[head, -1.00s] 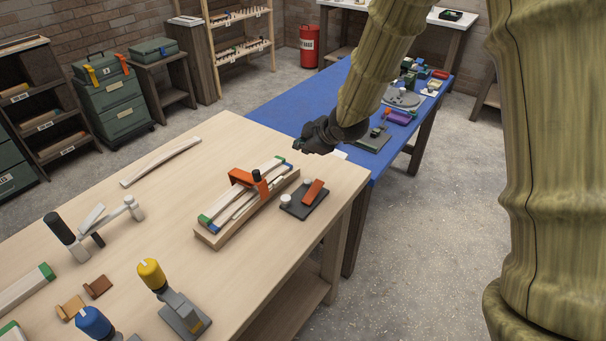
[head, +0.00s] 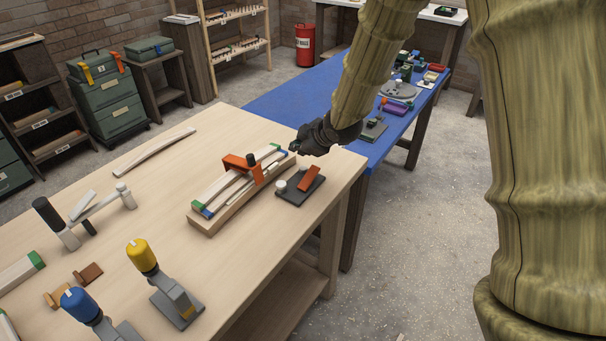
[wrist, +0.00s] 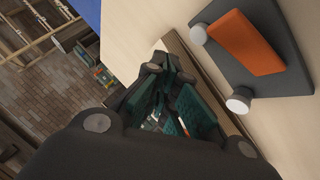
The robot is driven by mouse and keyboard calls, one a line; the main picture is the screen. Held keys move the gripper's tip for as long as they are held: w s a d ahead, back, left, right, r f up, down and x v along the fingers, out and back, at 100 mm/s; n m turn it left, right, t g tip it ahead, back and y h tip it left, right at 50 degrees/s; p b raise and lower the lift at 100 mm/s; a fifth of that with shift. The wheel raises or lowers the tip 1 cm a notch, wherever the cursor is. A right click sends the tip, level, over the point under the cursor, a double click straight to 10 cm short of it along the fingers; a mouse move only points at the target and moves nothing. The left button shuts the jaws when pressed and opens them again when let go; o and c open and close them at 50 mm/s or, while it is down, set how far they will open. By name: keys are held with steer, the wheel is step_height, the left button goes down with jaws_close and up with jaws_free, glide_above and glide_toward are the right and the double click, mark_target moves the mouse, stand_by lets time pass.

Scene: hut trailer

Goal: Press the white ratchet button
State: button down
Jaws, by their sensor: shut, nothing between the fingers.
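A dark plate (head: 292,197) lies near the right edge of the wooden table, with an orange lever (head: 309,177) on it. A white round button (head: 281,187) stands at its left side. I cannot tell which is the ratchet button. My gripper (head: 294,148) is shut and empty, behind the plate in the head view and apart from it. It also shows in the wrist view (wrist: 155,66).
A wooden fixture (head: 212,224) with an orange clamp (head: 243,162) stands just left of the plate. Yellow-topped (head: 138,254) and blue-topped (head: 81,303) tools stand at the front. A blue table (head: 285,102) with several items adjoins behind.

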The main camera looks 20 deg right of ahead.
step_height(320, 180, down, 2)
steer(key=shift+s+b, duration=0.1)
steer(key=shift+b, duration=0.35)
steer(key=shift+f, duration=0.5)
steer(key=shift+f+b, duration=0.25)
steer(key=shift+b, duration=0.05)
stand_by(0.5)
steer(key=shift+f, duration=0.2)
steer(key=shift+f+b, duration=0.35)
steer(key=shift+f, duration=0.15)
stand_by(1.0)
steer(key=shift+r, duration=0.1)
steer(key=shift+r+p, duration=0.8)
steer(key=shift+r, duration=0.05)
steer(key=shift+r+p, duration=2.05)
steer(key=shift+r, duration=0.5)
